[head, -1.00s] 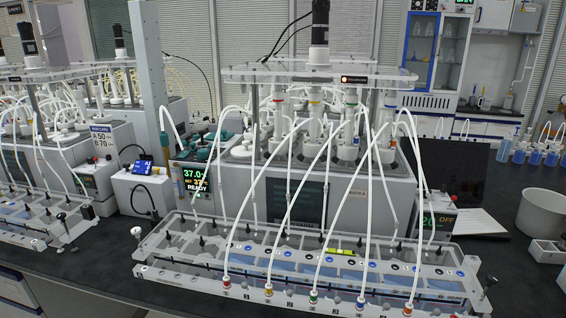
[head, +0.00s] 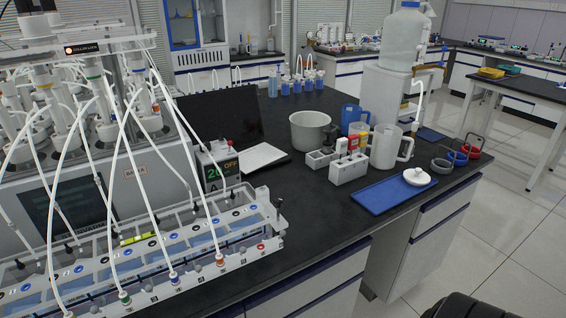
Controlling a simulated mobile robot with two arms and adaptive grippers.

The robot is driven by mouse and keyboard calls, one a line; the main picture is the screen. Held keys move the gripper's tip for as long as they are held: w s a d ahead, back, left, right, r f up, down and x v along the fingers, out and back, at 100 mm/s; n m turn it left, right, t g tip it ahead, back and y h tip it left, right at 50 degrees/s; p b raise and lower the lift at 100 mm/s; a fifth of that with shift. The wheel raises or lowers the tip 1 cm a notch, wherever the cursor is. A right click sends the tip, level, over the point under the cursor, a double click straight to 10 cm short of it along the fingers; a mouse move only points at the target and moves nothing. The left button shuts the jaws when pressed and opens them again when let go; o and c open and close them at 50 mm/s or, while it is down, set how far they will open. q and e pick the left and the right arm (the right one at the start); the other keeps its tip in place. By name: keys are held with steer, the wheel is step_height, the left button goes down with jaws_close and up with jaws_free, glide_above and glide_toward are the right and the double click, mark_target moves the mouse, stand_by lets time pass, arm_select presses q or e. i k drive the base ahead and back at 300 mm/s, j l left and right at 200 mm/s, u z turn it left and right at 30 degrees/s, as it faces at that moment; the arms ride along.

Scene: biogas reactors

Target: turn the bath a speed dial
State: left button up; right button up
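A grey bath (head: 150,160) with a small label that seems to read "BATH A" stands at the left, behind the clear rack with the tubes. At its right end is a dark control unit (head: 220,170) with a display showing green "20", orange "OFF" and a letter that looks like A. I cannot pick out a speed dial for certain; tubes and the rack partly cover the unit's lower part. Neither of my grippers is in view.
The tube rack (head: 250,225) runs along the bench front at left. A dark screen (head: 215,118), a white bowl (head: 310,130), a jug (head: 388,147) and a blue tray (head: 395,194) stand rightward. Bench top between rack and tray is clear. Open floor (head: 480,235) lies right of the bench.

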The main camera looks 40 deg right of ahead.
mark_target(208, 144)
steer(key=z, duration=0.85)
steer(key=l, duration=0.3)
steer(key=i+l, duration=0.15)
steer(key=l, duration=0.1)
